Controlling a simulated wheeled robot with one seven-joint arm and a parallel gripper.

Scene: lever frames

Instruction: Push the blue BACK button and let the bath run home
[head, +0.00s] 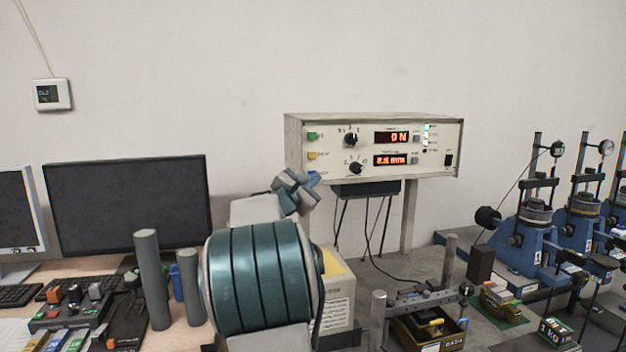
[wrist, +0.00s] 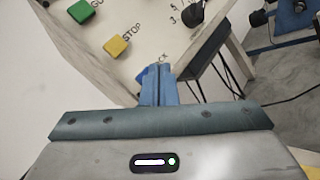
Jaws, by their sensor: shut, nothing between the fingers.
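The control box (head: 436,165) stands raised behind the bench, with a green GO button (head: 312,136) and a yellow STOP button (head: 312,156) down its left side. Both also show in the wrist view, green (wrist: 80,11) and yellow (wrist: 117,46). My gripper (head: 312,180) is shut and empty, its blue fingertips (wrist: 157,72) at the panel's lower left, below STOP. The end of the BACK label shows beside them. The BACK button is mostly hidden behind the fingers; I cannot tell it from the blue tips or whether they touch. An open brass-coloured box (head: 428,335), possibly the bath, sits on the bench.
Two red displays (head: 392,137) are lit; the upper seems to read 0 N. Two black knobs (head: 351,139) sit right of the buttons. A monitor (head: 128,205) stands left, blue presses (head: 535,240) stand right, and grey posts (head: 150,280) rise in front.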

